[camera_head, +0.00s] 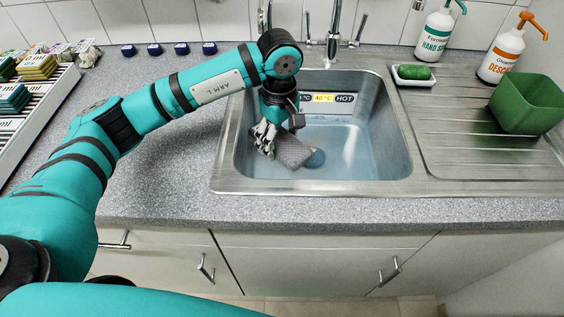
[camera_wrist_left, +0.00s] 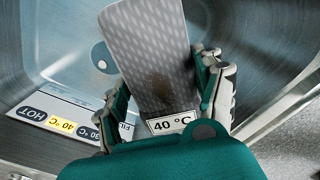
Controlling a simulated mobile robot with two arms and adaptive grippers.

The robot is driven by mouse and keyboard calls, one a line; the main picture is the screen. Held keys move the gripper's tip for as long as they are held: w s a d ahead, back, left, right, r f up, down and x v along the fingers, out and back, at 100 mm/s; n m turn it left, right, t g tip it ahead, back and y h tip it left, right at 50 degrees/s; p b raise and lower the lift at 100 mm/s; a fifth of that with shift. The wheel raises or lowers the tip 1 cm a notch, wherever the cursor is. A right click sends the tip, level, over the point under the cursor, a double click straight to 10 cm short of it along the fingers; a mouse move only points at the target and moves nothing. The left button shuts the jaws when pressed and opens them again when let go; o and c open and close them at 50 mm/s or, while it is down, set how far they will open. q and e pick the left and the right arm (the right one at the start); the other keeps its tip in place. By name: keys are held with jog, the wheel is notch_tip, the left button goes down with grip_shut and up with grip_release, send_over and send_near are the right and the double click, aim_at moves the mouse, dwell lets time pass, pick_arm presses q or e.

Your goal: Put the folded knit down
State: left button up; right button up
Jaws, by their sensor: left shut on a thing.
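The folded knit (camera_head: 295,153) is a grey, patterned flat piece in my left gripper (camera_head: 266,137), over the sink basin (camera_head: 380,150). In the left wrist view the knit (camera_wrist_left: 150,50) sits between both fingers of the left gripper (camera_wrist_left: 168,100), with a brownish stain on its face and a "40 °C" label at its near end. The left gripper is shut on it. Whether the knit touches the water cannot be told. The right gripper is not in view.
A temperature strip (camera_head: 335,100) with "40 °C" and "HOT" is on the sink's back wall. A green scrubber lies in a white dish (camera_head: 414,82). Two pump bottles (camera_head: 436,35) and a green tub (camera_head: 530,104) stand at right. A rack (camera_head: 45,115) of folded pieces is at left.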

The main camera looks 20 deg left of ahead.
aim_at(280, 139)
pick_arm(q)
notch_tip(280, 139, down, 9)
jog(key=shift+r+p, duration=0.15)
jog(key=shift+p, duration=0.2)
jog(key=shift+f+b, duration=0.65)
jog(key=shift+b, duration=0.15)
jog(key=o, duration=1.2)
jog(key=shift+o, duration=0.2)
jog(key=shift+r+p, duration=0.6)
jog(key=shift+p, duration=0.1)
notch_tip(280, 139, up, 12)
jog(key=shift+r+b, duration=0.1)
jog(key=shift+b, duration=0.5)
